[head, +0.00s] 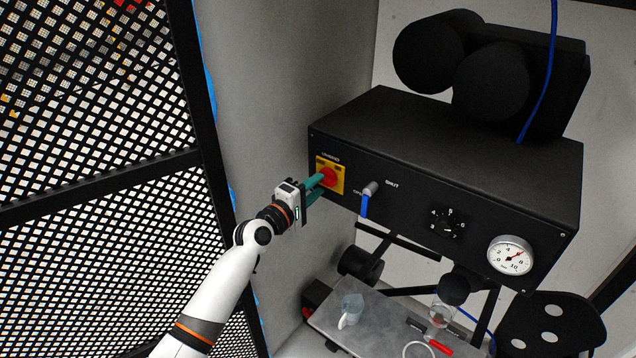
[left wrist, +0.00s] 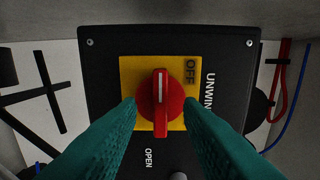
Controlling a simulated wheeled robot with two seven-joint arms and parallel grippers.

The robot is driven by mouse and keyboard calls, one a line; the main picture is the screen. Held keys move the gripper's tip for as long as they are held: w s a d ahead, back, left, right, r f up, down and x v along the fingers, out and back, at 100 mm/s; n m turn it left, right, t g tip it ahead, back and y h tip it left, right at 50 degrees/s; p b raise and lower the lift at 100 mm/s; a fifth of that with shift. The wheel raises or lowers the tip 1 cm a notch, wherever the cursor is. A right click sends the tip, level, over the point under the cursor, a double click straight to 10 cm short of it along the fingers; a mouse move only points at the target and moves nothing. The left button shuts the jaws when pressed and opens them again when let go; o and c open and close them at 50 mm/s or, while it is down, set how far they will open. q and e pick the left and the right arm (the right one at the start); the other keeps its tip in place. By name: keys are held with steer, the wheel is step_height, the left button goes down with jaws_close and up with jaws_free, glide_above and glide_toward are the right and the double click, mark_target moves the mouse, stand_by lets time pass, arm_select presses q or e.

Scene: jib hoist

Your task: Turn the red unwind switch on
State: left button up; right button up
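The red unwind switch (head: 328,177) is a round knob on a yellow plate (head: 320,162) at the left end of the black control box. In the left wrist view the knob (left wrist: 160,103) shows a raised handle with a white line pointing to the picture's top. The word OFF is at the plate's upper right, and UNWIND, partly hidden, is beside the plate. My left gripper (head: 317,187) is in front of the switch. Its teal fingers stand apart on either side of the knob, empty. I cannot tell whether they touch it. My right gripper is not in view.
A blue-handled valve lever (head: 365,204), a black dial (head: 446,223) and a white gauge (head: 510,256) are on the same box (head: 440,140). A metal tray (head: 385,322) with a cup is below. A black mesh screen (head: 95,120) stands left.

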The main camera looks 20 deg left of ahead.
arm_select(q)
steer(key=shift+x, duration=0.8)
steer(key=shift+c, duration=0.5)
jaws_close()
